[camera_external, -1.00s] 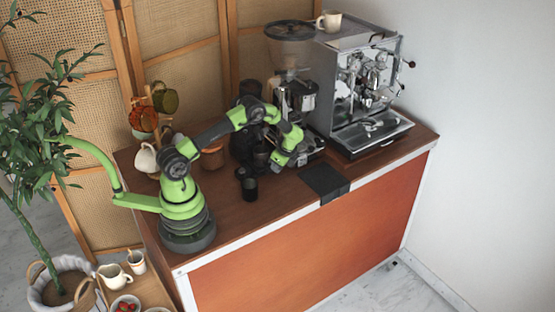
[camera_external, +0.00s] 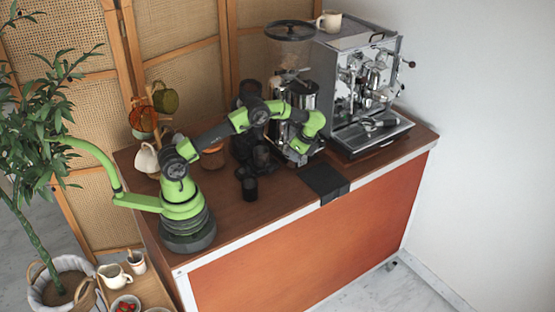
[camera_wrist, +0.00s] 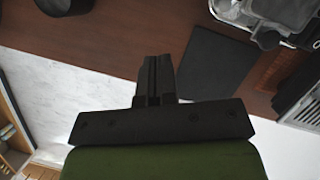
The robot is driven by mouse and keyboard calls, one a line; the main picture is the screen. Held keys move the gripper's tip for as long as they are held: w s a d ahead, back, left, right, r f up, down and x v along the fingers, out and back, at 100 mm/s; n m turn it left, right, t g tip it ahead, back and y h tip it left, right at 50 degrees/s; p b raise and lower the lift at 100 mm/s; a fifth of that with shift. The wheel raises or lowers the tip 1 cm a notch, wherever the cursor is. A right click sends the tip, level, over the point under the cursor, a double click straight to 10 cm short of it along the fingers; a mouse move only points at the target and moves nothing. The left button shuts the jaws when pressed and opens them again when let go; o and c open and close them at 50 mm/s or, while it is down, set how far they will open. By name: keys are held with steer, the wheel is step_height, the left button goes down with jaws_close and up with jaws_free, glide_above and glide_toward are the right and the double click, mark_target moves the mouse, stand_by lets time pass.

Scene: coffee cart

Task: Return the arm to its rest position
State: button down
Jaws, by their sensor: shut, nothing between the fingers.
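My green and black arm (camera_external: 203,140) stands on the left end of the wooden cart top and reaches right toward the grinder. In the external view my gripper (camera_external: 299,147) is at the arm's end, in front of the grinder. In the wrist view my gripper (camera_wrist: 158,62) has its two dark fingers together with nothing between them. It is above the cart's front edge in that picture, apart from the things on the top.
The coffee grinder (camera_external: 297,95) and the espresso machine (camera_external: 362,85) stand at the back right. A black mat (camera_external: 324,181) hangs over the front edge and also shows in the wrist view (camera_wrist: 213,65). A small dark cup (camera_external: 249,188) stands left of it. Mugs hang at the left.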

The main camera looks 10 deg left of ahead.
steer(key=w+a+r+n+t+h, duration=0.1)
steer(key=a+r+n+t+h, duration=0.15)
steer(key=a+r+n, duration=1.15)
steer(key=s+a+r+n+t, duration=0.1)
steer(key=s+a+r+n, duration=0.1)
steer(key=s+a, duration=0.5)
steer(key=s+a+r+n+t, duration=0.1)
steer(key=s+a+r+t, duration=0.1)
steer(key=s+a+r, duration=0.2)
steer(key=s+a, duration=0.3)
steer(key=a, duration=0.3)
steer(key=shift+s+a+n, duration=0.25)
steer(key=shift+a+n, duration=0.05)
steer(key=shift+n, duration=0.1)
